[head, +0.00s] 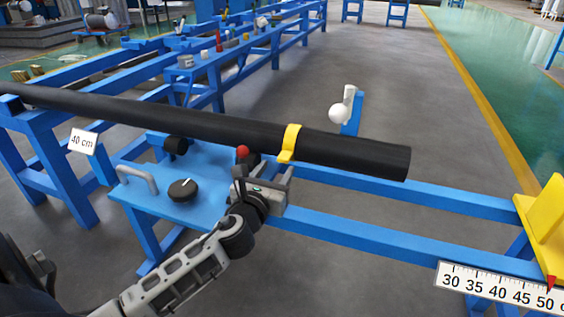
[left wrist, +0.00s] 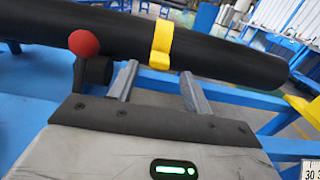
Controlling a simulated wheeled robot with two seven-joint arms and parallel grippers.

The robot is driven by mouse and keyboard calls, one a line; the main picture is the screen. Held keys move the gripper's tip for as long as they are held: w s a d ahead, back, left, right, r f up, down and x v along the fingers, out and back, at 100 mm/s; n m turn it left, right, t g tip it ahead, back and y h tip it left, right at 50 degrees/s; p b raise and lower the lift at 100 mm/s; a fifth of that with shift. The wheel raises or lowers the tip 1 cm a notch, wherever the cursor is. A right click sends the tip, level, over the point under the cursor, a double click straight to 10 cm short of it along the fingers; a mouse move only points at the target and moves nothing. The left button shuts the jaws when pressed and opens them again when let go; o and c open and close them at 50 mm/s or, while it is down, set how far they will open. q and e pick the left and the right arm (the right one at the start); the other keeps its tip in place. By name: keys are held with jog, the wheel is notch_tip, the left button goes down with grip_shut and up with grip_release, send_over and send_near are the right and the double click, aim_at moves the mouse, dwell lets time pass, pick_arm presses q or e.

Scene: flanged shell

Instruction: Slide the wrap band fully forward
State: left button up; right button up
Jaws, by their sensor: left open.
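The yellow wrap band (head: 290,142) sits around a long black tube (head: 345,155), some way back from the tube's right end. My left gripper (head: 266,173) is on the near side of the tube, just below and left of the band. It is open, with nothing between its fingers. In the left wrist view the band (left wrist: 161,44) stands beyond the two finger tips (left wrist: 158,75), about in line with the gap between them. I cannot tell whether the fingers touch the tube. My right gripper is out of view.
A red ball knob (head: 242,152) on a lever stands close left of my left gripper. A blue plate holds a black dial (head: 183,190) and a grey handle (head: 138,178). A yellow stop (head: 545,225) and a scale (head: 500,290) are at the right. The tube's right end is clear.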

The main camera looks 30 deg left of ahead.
aim_at(282, 160)
pick_arm(q)
jog(key=x, duration=0.5)
jog(key=shift+w+b, duration=0.1)
jog(key=shift+b, duration=0.25)
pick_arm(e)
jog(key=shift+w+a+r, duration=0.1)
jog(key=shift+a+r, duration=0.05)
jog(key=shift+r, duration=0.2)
